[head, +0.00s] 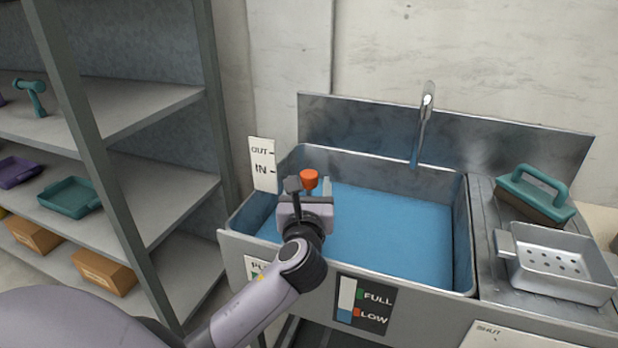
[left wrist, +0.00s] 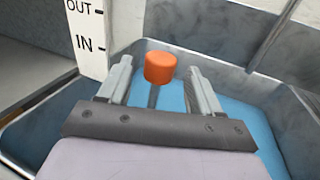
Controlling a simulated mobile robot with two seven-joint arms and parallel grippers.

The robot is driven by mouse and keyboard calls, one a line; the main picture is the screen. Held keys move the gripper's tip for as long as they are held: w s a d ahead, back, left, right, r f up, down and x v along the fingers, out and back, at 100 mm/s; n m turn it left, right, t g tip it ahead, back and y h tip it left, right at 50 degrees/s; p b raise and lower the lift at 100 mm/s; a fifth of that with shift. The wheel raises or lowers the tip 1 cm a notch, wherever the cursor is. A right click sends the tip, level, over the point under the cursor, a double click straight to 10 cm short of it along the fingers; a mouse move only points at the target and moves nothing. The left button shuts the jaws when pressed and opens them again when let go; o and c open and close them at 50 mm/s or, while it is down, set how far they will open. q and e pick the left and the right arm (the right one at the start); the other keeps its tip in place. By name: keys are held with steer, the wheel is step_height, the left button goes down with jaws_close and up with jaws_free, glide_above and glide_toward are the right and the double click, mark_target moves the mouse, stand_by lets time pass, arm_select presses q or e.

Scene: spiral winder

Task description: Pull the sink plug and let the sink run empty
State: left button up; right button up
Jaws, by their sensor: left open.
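The sink (head: 459,235) is a grey metal basin with blue water (head: 400,235) in it. An orange knob (head: 309,178) on a thin dark rod stands up at the sink's left side; it also shows in the left wrist view (left wrist: 160,67). My left gripper (head: 308,190) is over the left part of the sink, open, with its two fingers (left wrist: 158,85) on either side of the knob and rod in the wrist view. I cannot tell whether they touch it. The rod's lower end is hidden. My right gripper is not in view.
An OUT/IN sign (head: 262,165) stands at the sink's left rear. A FULL/LOW gauge (head: 363,305) is on the front. A faucet (head: 424,120) rises behind. A brush (head: 536,195) and perforated tray (head: 560,270) sit at right. Shelves (head: 150,200) stand left.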

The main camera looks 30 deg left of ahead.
mark_target(308, 180)
arm_select(q)
steer(key=shift+x, duration=1.75)
jaws_close()
steer(key=shift+r+p, duration=0.35)
steer(key=shift+r, duration=0.1)
step_height(308, 180, up, 3)
steer(key=p, duration=0.4)
steer(key=shift+r, duration=0.2)
steer(key=shift+r+p, duration=0.45)
steer(key=shift+p, duration=0.15)
